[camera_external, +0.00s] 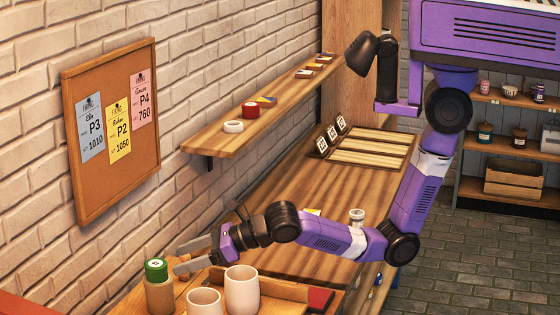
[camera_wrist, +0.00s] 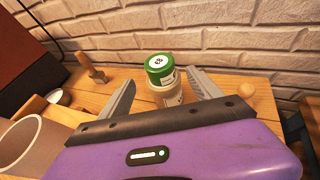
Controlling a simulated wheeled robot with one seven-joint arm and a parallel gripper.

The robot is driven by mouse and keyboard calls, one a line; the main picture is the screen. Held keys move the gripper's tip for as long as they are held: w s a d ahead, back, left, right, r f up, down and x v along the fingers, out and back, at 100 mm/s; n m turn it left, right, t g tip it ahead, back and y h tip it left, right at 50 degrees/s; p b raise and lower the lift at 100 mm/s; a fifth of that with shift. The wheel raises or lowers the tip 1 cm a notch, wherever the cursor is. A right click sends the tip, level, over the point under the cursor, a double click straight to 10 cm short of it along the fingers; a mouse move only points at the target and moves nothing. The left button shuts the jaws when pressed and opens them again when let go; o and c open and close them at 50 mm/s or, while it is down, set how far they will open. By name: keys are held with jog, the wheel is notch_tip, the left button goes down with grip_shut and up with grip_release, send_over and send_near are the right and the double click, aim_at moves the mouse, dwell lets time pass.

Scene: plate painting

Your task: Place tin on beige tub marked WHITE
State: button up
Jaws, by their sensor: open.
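A green tin (camera_external: 156,269) with a white round mark on its lid sits upright on top of a beige tub (camera_external: 160,297) at the lower left. In the wrist view the green tin (camera_wrist: 160,68) rests on the beige tub (camera_wrist: 168,96), whose small lettering I cannot read. My gripper (camera_external: 184,258) is beside the stack, to its right in the external view. In the wrist view my gripper (camera_wrist: 163,92) has its fingers spread apart, one on each side of the stack, with visible gaps. The tub's lower part is hidden behind my gripper body in the wrist view.
Two beige cups (camera_external: 243,290) stand close right of the stack, near a wooden tray edge. A red tin (camera_external: 250,110) and a white roll (camera_external: 233,127) are on the wall shelf (camera_external: 222,143). A brick wall is close behind. The long table (camera_external: 300,205) is mostly clear.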

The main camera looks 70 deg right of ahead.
jog(key=shift+v, duration=1.95)
